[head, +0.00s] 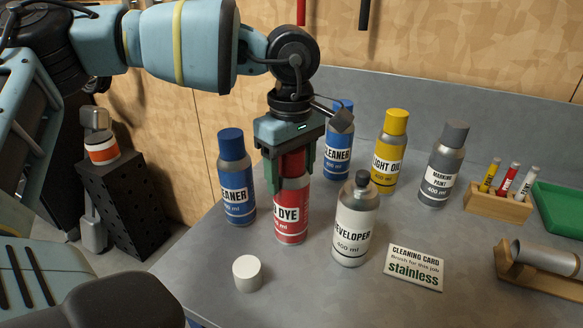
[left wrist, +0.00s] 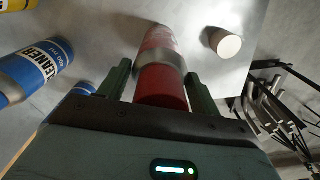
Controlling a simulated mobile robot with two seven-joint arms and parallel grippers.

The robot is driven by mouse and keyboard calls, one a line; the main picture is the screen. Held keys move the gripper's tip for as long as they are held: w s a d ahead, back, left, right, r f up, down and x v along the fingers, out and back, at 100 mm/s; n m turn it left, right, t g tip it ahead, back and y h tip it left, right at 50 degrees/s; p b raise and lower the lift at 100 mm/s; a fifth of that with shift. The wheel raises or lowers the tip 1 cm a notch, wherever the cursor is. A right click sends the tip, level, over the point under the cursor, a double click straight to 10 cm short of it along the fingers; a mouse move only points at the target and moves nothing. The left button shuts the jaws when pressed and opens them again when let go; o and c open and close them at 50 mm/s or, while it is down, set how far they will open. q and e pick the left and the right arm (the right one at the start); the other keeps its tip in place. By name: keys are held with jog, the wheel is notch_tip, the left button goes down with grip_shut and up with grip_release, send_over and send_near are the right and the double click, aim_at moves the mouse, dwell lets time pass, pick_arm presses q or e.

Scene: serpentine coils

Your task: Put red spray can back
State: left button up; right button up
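The red spray can (head: 291,212), labelled as dye, stands upright on the grey bench between a blue cleaner can (head: 237,180) and the white developer can (head: 355,225). My left gripper (head: 291,172) is above it, pointing down, with its green fingers on either side of the can's red cap. In the left wrist view the red can (left wrist: 162,80) lies between the two fingers, and small gaps seem to show beside it. Contact is not clear. My right gripper is in neither view.
A second blue cleaner can (head: 337,158), a yellow light oil can (head: 390,155) and a grey marking paint can (head: 440,170) stand behind. A loose white cap (head: 248,273) and a cleaning card (head: 413,267) lie in front. A wooden marker holder (head: 497,204) stands right.

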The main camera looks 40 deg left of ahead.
pick_arm(q)
jog(key=o, duration=0.3)
jog(key=shift+r, duration=0.1)
jog(key=shift+r, duration=0.2)
notch_tip(320, 180, up, 11)
jog(key=shift+f, duration=0.1)
jog(key=shift+r, duration=0.5)
